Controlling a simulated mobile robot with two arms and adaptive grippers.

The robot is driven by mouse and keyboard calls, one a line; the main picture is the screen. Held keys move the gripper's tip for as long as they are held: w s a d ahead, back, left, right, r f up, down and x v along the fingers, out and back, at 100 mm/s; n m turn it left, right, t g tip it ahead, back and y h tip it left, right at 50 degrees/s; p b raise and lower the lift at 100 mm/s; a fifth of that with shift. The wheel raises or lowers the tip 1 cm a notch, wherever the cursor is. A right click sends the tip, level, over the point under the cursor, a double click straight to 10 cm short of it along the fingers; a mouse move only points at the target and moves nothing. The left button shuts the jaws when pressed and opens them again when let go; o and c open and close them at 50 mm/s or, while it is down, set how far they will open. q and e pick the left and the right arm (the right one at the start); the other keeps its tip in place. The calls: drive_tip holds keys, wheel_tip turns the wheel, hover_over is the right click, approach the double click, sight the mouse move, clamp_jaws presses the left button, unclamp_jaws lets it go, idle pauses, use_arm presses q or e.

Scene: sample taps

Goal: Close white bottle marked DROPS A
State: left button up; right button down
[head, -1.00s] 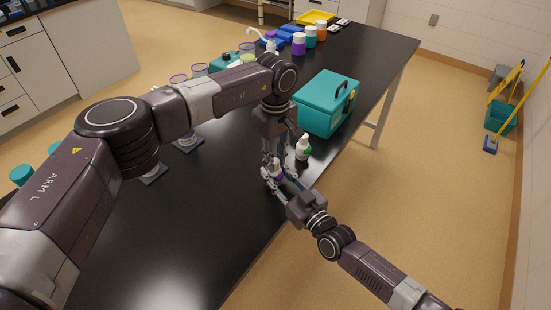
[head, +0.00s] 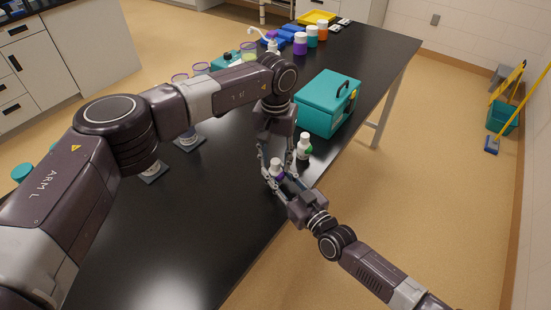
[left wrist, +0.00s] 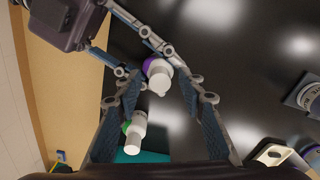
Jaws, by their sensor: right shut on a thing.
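A small white bottle with a purple band (head: 277,172) stands near the front edge of the black bench, its white top upward. It also shows in the left wrist view (left wrist: 159,77). My right gripper (head: 280,180) is shut on its body. My left gripper (head: 276,157) is above it, pointing down, with fingers spread apart and nothing between them; they frame the bottle in the left wrist view (left wrist: 160,108). A second white bottle with a green band (head: 304,147) stands just to the right. The lettering is too small to read, and how tightly the top sits cannot be told.
A teal case (head: 327,103) stands close behind the green-banded bottle. Purple, teal and orange-labelled jars (head: 312,37) stand farther back. Stands with cups (head: 189,140) are left, partly behind my left arm. The bench front (head: 190,240) is clear.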

use_arm(q)
drive_tip(key=shift+r, duration=0.15)
drive_tip(key=shift+r, duration=2.1)
drive_tip(key=shift+c, duration=0.4)
